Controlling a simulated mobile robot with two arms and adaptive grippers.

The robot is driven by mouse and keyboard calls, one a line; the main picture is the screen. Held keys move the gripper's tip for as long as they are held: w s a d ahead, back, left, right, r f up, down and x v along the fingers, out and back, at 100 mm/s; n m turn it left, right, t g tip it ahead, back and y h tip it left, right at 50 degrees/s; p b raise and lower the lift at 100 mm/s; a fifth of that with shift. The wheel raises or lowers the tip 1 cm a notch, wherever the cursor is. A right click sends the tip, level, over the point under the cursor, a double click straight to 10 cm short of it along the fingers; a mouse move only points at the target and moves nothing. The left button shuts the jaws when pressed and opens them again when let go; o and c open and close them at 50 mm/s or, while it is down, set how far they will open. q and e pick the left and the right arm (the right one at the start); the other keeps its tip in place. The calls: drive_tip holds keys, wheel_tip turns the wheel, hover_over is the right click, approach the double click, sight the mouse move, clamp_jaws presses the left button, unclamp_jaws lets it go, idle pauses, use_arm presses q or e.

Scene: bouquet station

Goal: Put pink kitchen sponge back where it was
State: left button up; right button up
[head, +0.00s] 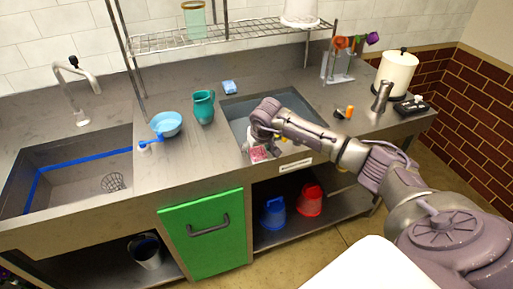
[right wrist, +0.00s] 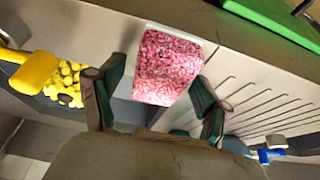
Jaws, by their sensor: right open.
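The pink kitchen sponge (head: 258,155) is at the front edge of the right-hand sink basin, below my right gripper (head: 261,140). In the right wrist view the sponge (right wrist: 168,66) is a speckled pink block with a pale strip along its far edge. My right gripper (right wrist: 157,80) is open there, with one dark green finger on each side of the sponge. Gaps seem to show between the fingers and the sponge; whether either touches it I cannot tell. In the head view my gripper and arm hide part of the sponge and basin. My left gripper is not in view.
A teal pitcher (head: 204,106), a blue bowl (head: 167,124) and a blue sponge (head: 229,87) stand left of and behind the basin. The right wrist view shows a yellow-handled thing (right wrist: 35,72).

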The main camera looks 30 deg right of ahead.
drive_tip(key=shift+r, duration=0.45)
drive_tip(key=b+v, duration=0.2)
drive_tip(key=v, duration=0.9)
drive_tip(key=shift+s+r+b, duration=0.15)
drive_tip(key=shift+s+b, duration=0.05)
drive_tip(key=shift+b, duration=0.1)
